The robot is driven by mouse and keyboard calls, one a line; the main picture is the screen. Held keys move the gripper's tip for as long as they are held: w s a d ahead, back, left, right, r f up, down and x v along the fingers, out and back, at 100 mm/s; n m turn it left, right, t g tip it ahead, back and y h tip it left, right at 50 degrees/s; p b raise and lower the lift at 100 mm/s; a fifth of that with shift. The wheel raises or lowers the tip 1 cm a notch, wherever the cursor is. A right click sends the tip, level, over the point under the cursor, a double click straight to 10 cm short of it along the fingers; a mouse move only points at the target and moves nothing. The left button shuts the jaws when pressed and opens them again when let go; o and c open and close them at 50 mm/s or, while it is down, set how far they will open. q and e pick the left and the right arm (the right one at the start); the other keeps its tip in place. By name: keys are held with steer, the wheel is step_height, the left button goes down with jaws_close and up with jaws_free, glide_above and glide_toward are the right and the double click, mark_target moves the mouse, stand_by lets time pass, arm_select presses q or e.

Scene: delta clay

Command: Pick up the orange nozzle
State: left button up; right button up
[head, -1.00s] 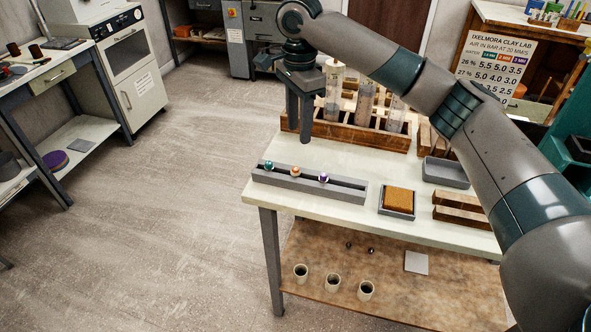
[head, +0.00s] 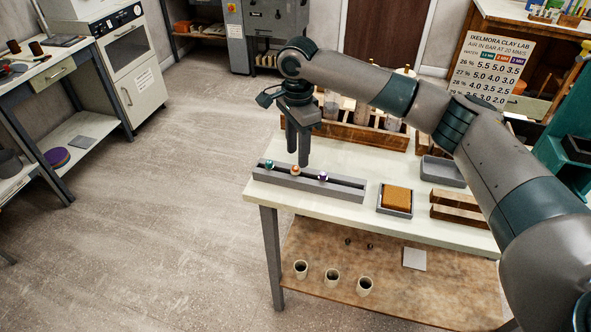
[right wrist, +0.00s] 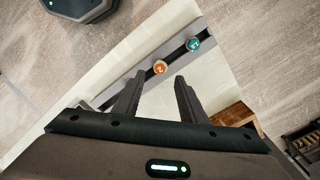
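The orange nozzle (head: 294,171) sits in a long grey rack (head: 340,190) on the white table, between a teal nozzle (head: 269,164) and a purple nozzle (head: 323,176). My right gripper (head: 298,160) hangs fingers-down above and just behind the rack, close to the orange nozzle. In the right wrist view the fingers (right wrist: 158,92) are apart with nothing between them. The orange nozzle (right wrist: 159,67) shows just beyond the fingertips, with the teal nozzle (right wrist: 194,44) to its right. The purple nozzle is not visible there. My left gripper is not in view.
A wooden rack with clear tubes (head: 350,132) stands behind the gripper on the table. A grey tray with an orange-brown sponge (head: 396,198) and an empty grey tray (head: 443,171) are to the right. Several cups (head: 332,277) stand on the lower shelf.

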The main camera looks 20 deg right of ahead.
mark_target(296, 168)
steer(key=shift+s+a+f+p, duration=0.15)
steer(key=shift+f+p, duration=0.2)
steer(key=shift+f, duration=0.75)
steer(key=shift+w+a+f+p, duration=0.1)
steer(key=shift+f+p, duration=0.2)
steer(key=shift+f, duration=0.75)
steer(key=shift+s, duration=0.1)
jaws_close()
